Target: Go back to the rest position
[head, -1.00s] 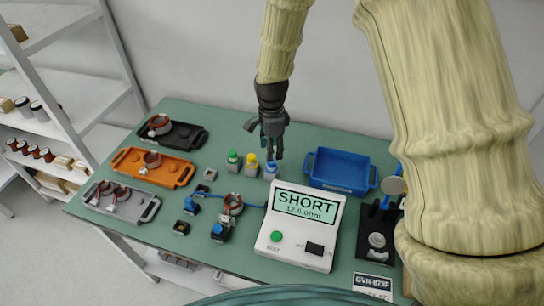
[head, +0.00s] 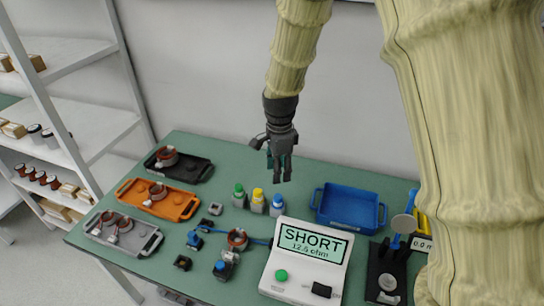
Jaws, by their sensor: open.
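My gripper (head: 280,172) hangs at the end of my arm in the upper middle of the head view, fingers pointing down. It is open and empty. It is above the back part of the green table (head: 330,180), behind the bottles with green (head: 239,189), yellow (head: 258,194) and blue (head: 277,201) caps, and apart from them. My arm's pale sleeve fills the right side and hides part of the table's right end.
A tester (head: 308,262) reads SHORT, 12.5 ohm. A copper-wound stator (head: 237,239) sits left of it with blue clamps. Black (head: 196,171), orange (head: 176,206) and grey (head: 143,243) trays are left. A blue bin (head: 350,209) stands right. White shelves (head: 85,125) stand at far left.

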